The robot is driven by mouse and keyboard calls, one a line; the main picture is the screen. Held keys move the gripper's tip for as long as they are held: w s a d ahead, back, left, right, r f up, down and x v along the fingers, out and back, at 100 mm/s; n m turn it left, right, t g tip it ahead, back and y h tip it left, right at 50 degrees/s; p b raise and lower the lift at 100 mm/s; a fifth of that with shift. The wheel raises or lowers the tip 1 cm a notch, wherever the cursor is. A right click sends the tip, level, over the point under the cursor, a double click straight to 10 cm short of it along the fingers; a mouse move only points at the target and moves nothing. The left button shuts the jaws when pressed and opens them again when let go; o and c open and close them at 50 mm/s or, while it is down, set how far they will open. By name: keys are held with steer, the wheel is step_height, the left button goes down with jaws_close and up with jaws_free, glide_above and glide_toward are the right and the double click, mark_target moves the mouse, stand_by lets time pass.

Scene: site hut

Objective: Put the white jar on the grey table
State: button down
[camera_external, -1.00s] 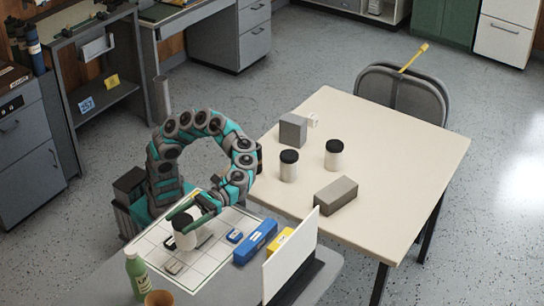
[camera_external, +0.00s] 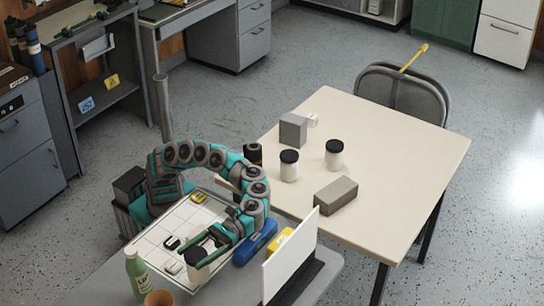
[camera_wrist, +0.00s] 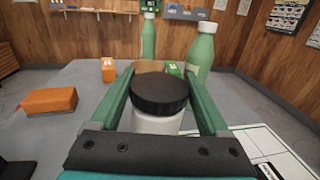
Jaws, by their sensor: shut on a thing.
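The white jar with a black lid (camera_external: 196,265) is between the fingers of my gripper (camera_external: 207,250), which is shut on it. It is upright over the front part of the grey table (camera_external: 228,286); I cannot tell whether its base touches the top. In the wrist view the jar (camera_wrist: 158,121) stands between the two green fingers of my gripper (camera_wrist: 160,92), its lower part hidden. Two similar white jars with black lids (camera_external: 289,166) (camera_external: 334,155) stand on the beige table.
A green bottle (camera_external: 136,270) and a brown cup (camera_external: 159,299) stand left of the held jar. A blue box (camera_external: 256,242) and a white upright panel (camera_external: 290,255) stand to its right. A white gridded mat (camera_external: 150,243) lies behind. Grey blocks (camera_external: 336,195) sit on the beige table (camera_external: 400,150).

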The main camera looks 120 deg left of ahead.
mark_target(190, 269)
step_height(190, 269, down, 4)
steer(key=shift+w+r, duration=0.1)
steer(key=shift+r, duration=0.15)
jaws_free()
steer(key=shift+f, duration=0.1)
steer(key=w+a+p, duration=0.2)
steer(key=a+p, duration=0.2)
steer(key=a, duration=0.7)
steer(key=shift+a, duration=0.4)
